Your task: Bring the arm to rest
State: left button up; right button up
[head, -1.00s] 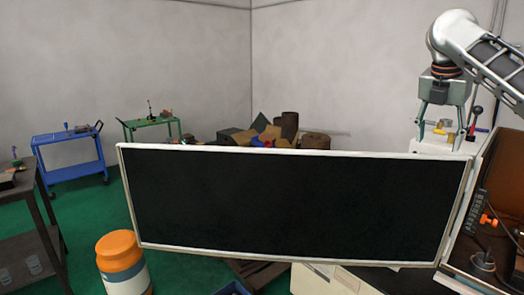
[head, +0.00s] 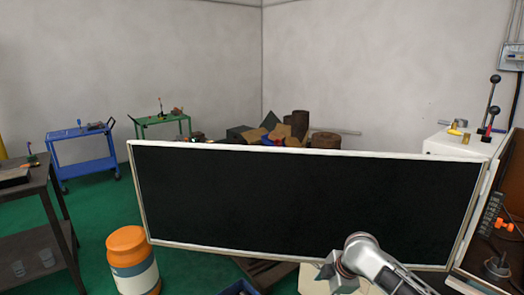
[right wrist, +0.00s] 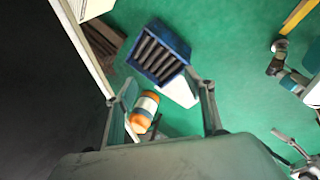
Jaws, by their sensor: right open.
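My right arm (head: 372,262) comes in at the bottom right of the head view, low in front of a large black panel with a pale frame (head: 300,200). Its gripper end points down to the left and is partly cut off by the bottom edge. In the right wrist view my right gripper (right wrist: 162,88) has its two fingers spread wide with nothing between them. The green floor shows below it. My left gripper cannot be made out in the head view.
An orange and white drum (head: 132,262) stands left of the panel; it also shows in the wrist view (right wrist: 143,110). A blue crate (right wrist: 158,52) lies on the floor. A white cabinet with levers (head: 440,142) stands right. Blue (head: 82,160) and green (head: 160,121) carts stand far left.

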jog(key=s+a+f+m+t+y, duration=0.1)
jog(key=s+a+f+m, duration=0.25)
jog(key=s+f, duration=0.3)
jog(key=s+a+f+m+t+y, duration=0.1)
jog(key=s+a+f+m+t, duration=0.1)
jog(key=s+f+m, duration=0.35)
jog(key=s+d+f+m+t+h, duration=0.1)
jog(key=s+d, duration=0.3)
jog(key=s, duration=0.5)
jog(key=s+d+f+m+t+h, duration=0.1)
jog(key=s+d+m, duration=0.3)
jog(key=s, duration=0.6)
jog(key=shift+s+d+f+t+h, duration=0.25)
jog(key=shift+d+f+t+h, duration=0.05)
jog(key=shift+d+t, duration=0.45)
